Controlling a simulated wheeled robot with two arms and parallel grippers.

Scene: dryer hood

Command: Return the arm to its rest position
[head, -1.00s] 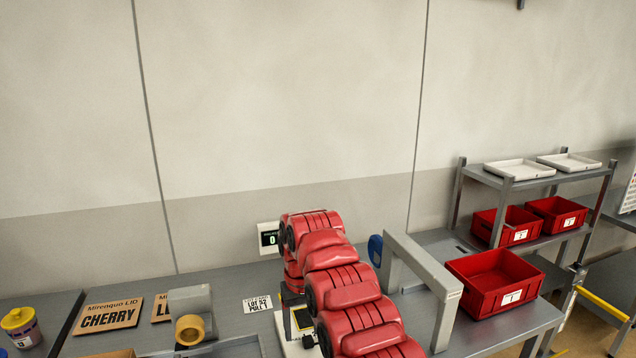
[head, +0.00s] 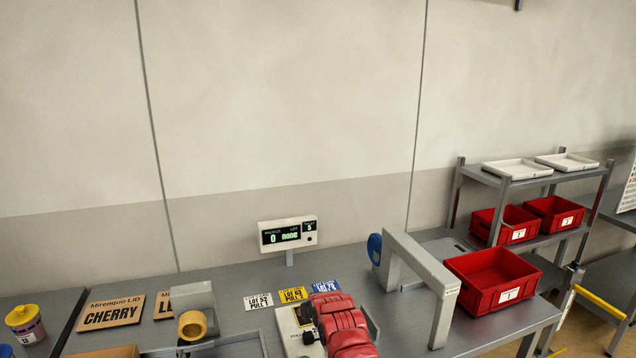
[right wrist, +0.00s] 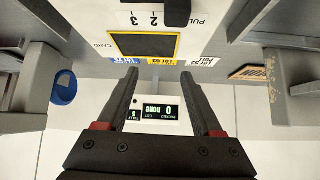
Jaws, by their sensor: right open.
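My right gripper (right wrist: 158,80) shows in the right wrist view with its two dark fingers apart and nothing between them. Past the fingers is a small display (right wrist: 150,113), upside down in that view. My left gripper is not in view.
White, yellow and blue lot cards (head: 292,295) lie behind the device. A grey arch (head: 420,262) and a red bin (head: 492,277) stand to the right. A tape roll (head: 192,325) and cardboard lids (head: 112,311) are at left.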

